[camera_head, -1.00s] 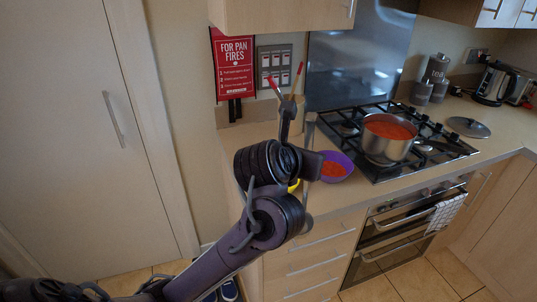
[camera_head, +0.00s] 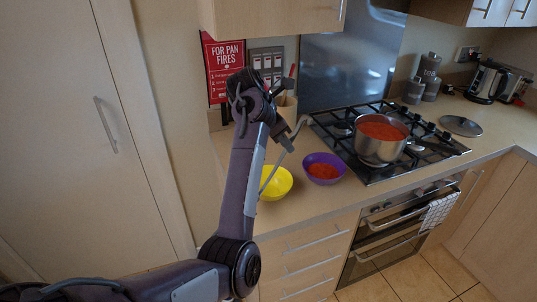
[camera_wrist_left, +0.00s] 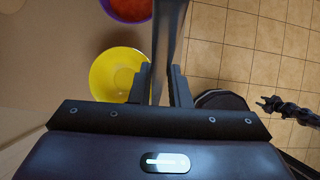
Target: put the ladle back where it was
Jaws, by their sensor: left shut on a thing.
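My left gripper (camera_head: 286,143) is shut on the ladle (camera_head: 270,178), a thin silver-grey utensil, and holds it up over the left end of the counter. In the left wrist view the gripper (camera_wrist_left: 160,88) has the ladle's flat grey shaft (camera_wrist_left: 168,35) between its fingers. The ladle slants in front of the yellow bowl (camera_head: 280,184); from these views I cannot tell whether it touches the bowl. The bowl also shows in the wrist view (camera_wrist_left: 112,75), left of the shaft. A dark jointed part at that view's right is probably my right arm; its jaw state is unclear.
A utensil pot (camera_head: 289,110) with a red-handled utensil stands by the wall, partly behind my wrist. A purple bowl (camera_head: 322,170) of red food sits beside the yellow one. A steel pot (camera_head: 376,150) of red sauce stands on the hob. A cupboard (camera_head: 270,15) hangs above.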

